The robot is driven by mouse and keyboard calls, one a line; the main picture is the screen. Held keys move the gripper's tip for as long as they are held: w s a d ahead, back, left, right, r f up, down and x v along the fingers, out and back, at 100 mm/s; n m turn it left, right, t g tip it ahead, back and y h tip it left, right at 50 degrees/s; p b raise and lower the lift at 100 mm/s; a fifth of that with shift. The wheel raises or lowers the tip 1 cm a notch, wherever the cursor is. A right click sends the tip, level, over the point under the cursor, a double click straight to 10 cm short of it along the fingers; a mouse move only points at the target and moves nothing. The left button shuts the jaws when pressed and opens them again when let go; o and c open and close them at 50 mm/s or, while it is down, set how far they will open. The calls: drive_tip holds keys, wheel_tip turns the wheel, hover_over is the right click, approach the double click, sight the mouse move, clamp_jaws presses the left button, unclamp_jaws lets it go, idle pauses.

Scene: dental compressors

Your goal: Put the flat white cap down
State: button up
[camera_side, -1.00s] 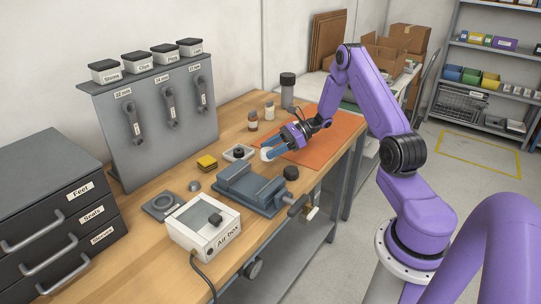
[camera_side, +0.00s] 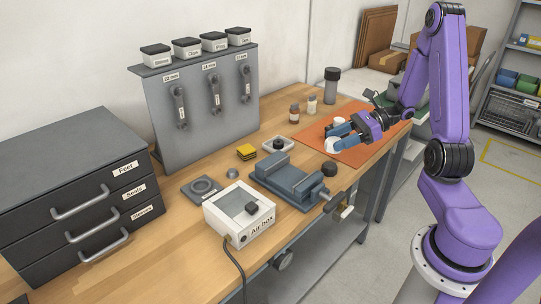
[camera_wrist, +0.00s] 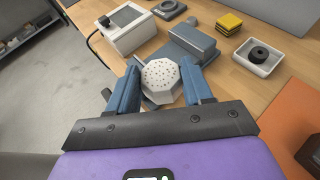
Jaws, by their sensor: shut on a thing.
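My gripper (camera_side: 335,138) has blue fingers and is shut on a white cap (camera_side: 333,146), which in the side view shows at the fingertips against the near-left part of the orange mat (camera_side: 362,158). In the wrist view my gripper (camera_wrist: 160,80) has one finger on each side of the cap (camera_wrist: 160,84), whose many-sided face has small dark dots. Its height above the surface is hard to tell. A second white piece (camera_side: 339,121) shows just behind the fingers, partly hidden.
A blue-grey vise (camera_side: 285,180) and the Air box (camera_side: 238,213) stand left of the mat. The near part of the mat looks clear.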

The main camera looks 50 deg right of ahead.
drive_tip(key=w+a+r+n+g, duration=0.1)
drive_tip(key=w+a, duration=0.3)
drive_tip(key=a, duration=0.5)
drive_tip(key=w+a+r+n+g+y, duration=0.1)
drive_tip(key=w+a, duration=0.3)
drive_tip(key=a, duration=0.4)
drive_tip(key=w+a+r+n+g, duration=0.1)
drive_tip(key=w+a, duration=0.3)
drive_tip(key=a, duration=0.5)
drive_tip(key=w+a+f, duration=0.1)
drive_tip(key=w+f, duration=0.2)
drive_tip(key=w, duration=0.1)
drive_tip(key=w+f, duration=0.3)
drive_tip(key=w, duration=0.1)
drive_tip(key=w+a+f, duration=0.1)
drive_tip(key=w+f, duration=0.2)
drive_tip(key=w, duration=0.1)
drive_tip(key=shift+w+a+f, duration=0.2)
drive_tip(key=shift+w+a, duration=0.15)
drive_tip(key=shift+w, duration=0.05)
drive_tip(key=shift+w+a+f+y, duration=0.1)
drive_tip(key=shift+w+f+y, duration=0.2)
drive_tip(key=shift+f, duration=1.6)
drive_tip(key=o, duration=1)
drive_tip(key=shift+f, duration=0.1)
drive_tip(key=shift+o, duration=0.2)
